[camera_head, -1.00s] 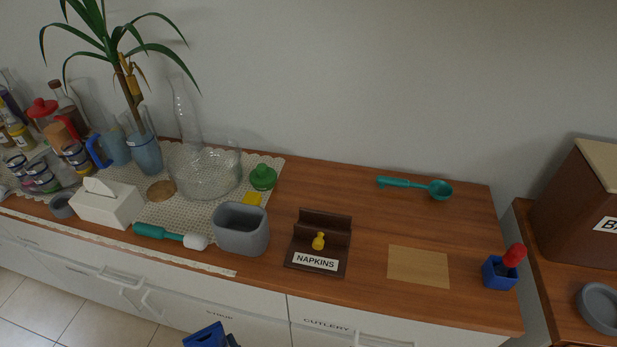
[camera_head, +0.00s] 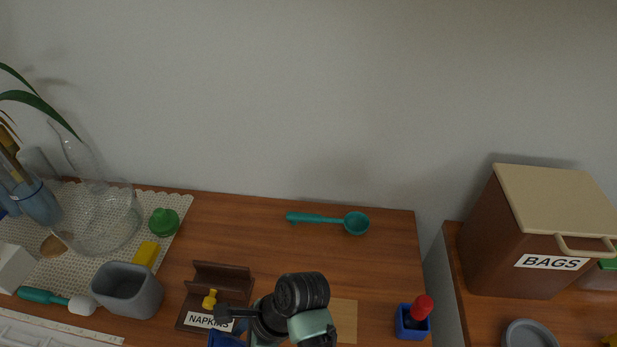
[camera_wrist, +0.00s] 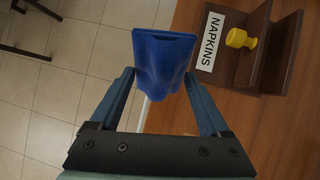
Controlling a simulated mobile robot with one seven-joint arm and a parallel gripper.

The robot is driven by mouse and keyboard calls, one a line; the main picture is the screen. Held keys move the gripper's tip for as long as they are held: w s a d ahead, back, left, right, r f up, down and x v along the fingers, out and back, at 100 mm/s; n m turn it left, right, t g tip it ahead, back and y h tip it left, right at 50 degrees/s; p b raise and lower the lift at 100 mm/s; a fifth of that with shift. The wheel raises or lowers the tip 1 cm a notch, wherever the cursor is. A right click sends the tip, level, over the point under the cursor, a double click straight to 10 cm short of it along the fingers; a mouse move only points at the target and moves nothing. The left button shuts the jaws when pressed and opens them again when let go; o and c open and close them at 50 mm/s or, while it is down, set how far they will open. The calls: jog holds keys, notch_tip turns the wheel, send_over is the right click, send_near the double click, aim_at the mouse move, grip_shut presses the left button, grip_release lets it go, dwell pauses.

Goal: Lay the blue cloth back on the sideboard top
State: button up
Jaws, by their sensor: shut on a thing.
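The blue cloth (camera_wrist: 162,62) hangs folded between the two fingers of my gripper (camera_wrist: 160,90) in the wrist view. It is over the sideboard's front edge, beside the napkin holder. In the head view only a bit of the blue cloth (camera_head: 226,339) shows at the bottom, in front of the napkin holder; my arm hides much of that area. The sideboard top (camera_head: 270,262) is brown wood with a bare stretch behind the napkin holder.
The napkin holder (camera_head: 219,287) has a yellow piece on it. A teal scoop (camera_head: 330,219) lies behind. A grey pot (camera_head: 128,290) stands left and a blue holder with a red-topped item (camera_head: 412,322) right. A pale square (camera_head: 345,318) is partly hidden by my arm.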

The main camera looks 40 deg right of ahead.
jog(key=s+d+r+n+h+p, duration=0.2)
jog(key=s+d+n+h, duration=0.15)
jog(key=d+n, duration=0.45)
jog(key=s+d+r+n+h+p, duration=0.1)
jog(key=s+d+r+n+h, duration=0.1)
jog(key=d+n+h, duration=0.45)
jog(key=shift+n+g+y, duration=0.3)
jog(key=shift+n+y, duration=0.3)
jog(key=shift+n, duration=0.15)
jog(key=x, duration=0.3)
jog(key=s+x, duration=0.1)
jog(key=x, duration=0.2)
jog(key=s+x, duration=0.1)
jog(key=x, duration=0.3)
jog(key=shift+a+f, duration=0.3)
jog(key=shift+a, duration=0.1)
jog(key=o, duration=1.2)
jog(key=shift+r, duration=0.1)
jog(key=p+v, duration=0.1)
jog(key=v, duration=1.1)
